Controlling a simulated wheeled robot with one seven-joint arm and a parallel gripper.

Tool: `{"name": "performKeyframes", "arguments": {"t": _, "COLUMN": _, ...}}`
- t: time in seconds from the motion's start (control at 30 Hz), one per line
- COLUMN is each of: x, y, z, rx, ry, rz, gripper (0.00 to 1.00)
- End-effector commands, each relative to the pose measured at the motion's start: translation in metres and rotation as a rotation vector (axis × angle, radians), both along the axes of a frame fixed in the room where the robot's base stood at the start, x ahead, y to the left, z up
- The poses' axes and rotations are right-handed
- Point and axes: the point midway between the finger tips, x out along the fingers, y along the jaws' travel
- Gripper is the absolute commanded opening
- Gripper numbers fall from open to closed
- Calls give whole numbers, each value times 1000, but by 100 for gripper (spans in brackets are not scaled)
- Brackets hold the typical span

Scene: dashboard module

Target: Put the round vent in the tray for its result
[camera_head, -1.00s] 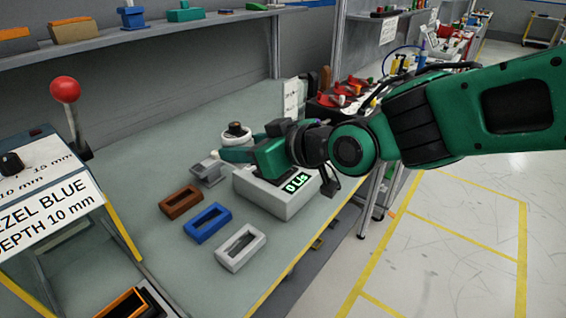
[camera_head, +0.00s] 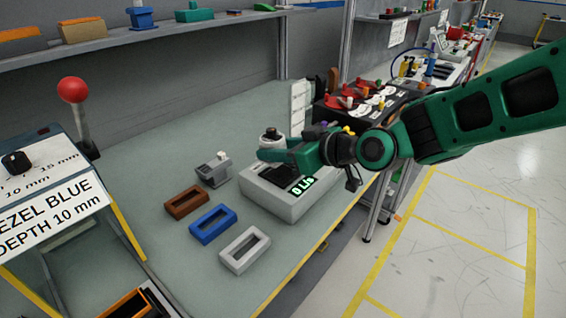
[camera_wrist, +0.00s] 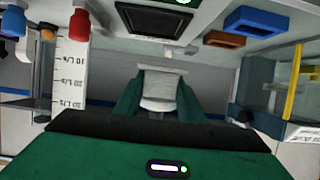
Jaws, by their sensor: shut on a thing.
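The round vent (camera_head: 271,140), pale with a dark top, is at the tips of my gripper (camera_head: 266,152) in the head view. The wrist view shows its pale body (camera_wrist: 161,88) between the green fingers of my gripper (camera_wrist: 160,97), which is shut on it. The vent is held above the bench, behind the grey tester (camera_head: 285,207), whose display reads 0 L/s. A dark rack with red and white trays (camera_head: 348,101) stands farther back to the right. I cannot tell which tray belongs to which result.
A white scale strip (camera_wrist: 70,72) shows L/s marks in the wrist view. A red-knobbed lever (camera_head: 76,95) is at left.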

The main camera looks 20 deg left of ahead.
Motion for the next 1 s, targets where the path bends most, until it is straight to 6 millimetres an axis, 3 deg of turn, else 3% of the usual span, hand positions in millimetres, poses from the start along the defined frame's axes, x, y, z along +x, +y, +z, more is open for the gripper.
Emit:
{"name": "performKeyframes", "arguments": {"t": 0.2, "x": 20, "y": -7, "z": -12, "rx": 0, "ry": 0, "rz": -1, "gripper": 0}}
{"name": "performKeyframes", "arguments": {"t": 0.57, "x": 20, "y": -7, "z": -47, "rx": -1, "ry": 2, "rz": 1, "gripper": 0}}
{"name": "performKeyframes", "arguments": {"t": 0.77, "x": 20, "y": -6, "z": -49, "rx": 0, "ry": 0, "rz": 2, "gripper": 0}}
{"name": "performKeyframes", "arguments": {"t": 0.8, "x": 20, "y": -6, "z": -50, "rx": -1, "ry": 1, "rz": 2, "gripper": 40}}
{"name": "performKeyframes", "arguments": {"t": 0.87, "x": 20, "y": -6, "z": -50, "rx": -1, "ry": 0, "rz": 2, "gripper": 54}}
{"name": "performKeyframes", "arguments": {"t": 1.0, "x": 20, "y": -6, "z": -49, "rx": -1, "ry": 0, "rz": 2, "gripper": 54}}
